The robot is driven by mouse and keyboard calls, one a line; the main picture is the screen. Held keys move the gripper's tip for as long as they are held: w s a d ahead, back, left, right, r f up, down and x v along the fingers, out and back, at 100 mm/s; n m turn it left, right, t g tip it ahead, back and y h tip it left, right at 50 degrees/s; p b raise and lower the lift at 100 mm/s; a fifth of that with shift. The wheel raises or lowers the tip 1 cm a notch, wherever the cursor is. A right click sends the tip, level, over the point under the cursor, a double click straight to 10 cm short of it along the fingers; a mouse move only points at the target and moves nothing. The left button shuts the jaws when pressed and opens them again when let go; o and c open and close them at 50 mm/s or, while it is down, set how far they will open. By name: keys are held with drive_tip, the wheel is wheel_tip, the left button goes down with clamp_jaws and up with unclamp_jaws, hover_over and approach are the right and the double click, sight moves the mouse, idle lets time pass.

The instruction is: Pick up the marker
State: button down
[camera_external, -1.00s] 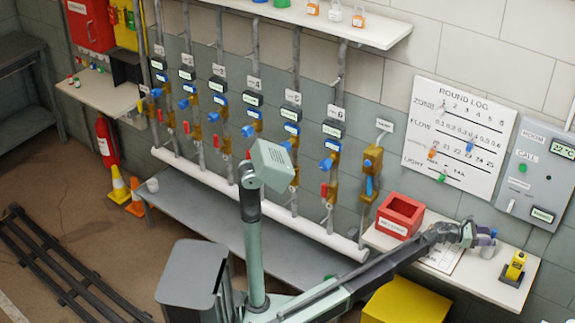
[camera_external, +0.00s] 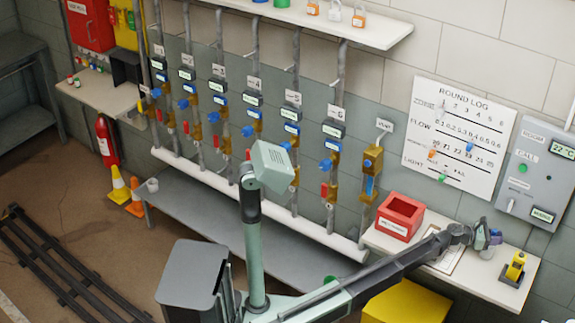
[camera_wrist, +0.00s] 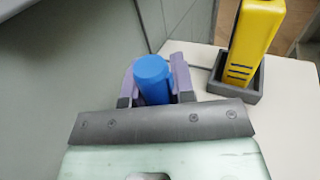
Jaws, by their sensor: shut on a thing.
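The marker shows as a blue cylinder (camera_wrist: 153,82) between my gripper's two purple fingers in the wrist view; its lower part is hidden. My gripper (camera_wrist: 153,68) is shut on it. In the external view my gripper (camera_external: 494,237) is over the right part of the white wall shelf (camera_external: 480,284). A small grey-white cup (camera_external: 487,253) shows just below the fingers. I cannot tell whether the marker's lower end is inside the cup.
A yellow handheld device (camera_external: 516,263) stands in a dark holder to the right, also close by in the wrist view (camera_wrist: 252,40). A clipboard (camera_external: 446,262) lies beneath my wrist. A red open box (camera_external: 400,215) stands at the shelf's left. The wall is close behind.

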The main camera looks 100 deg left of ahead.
wheel_tip(320, 180, up, 8)
drive_tip(key=p, duration=0.8)
drive_tip(key=s+d, duration=0.4)
drive_tip(key=d, duration=0.5)
drive_tip(key=s+d+f+b, duration=0.1)
drive_tip(key=s+d, duration=0.4)
drive_tip(key=d, duration=0.3)
drive_tip(key=shift+s+d, duration=0.15)
drive_tip(key=shift+d, duration=0.25)
drive_tip(key=shift+a, duration=0.1)
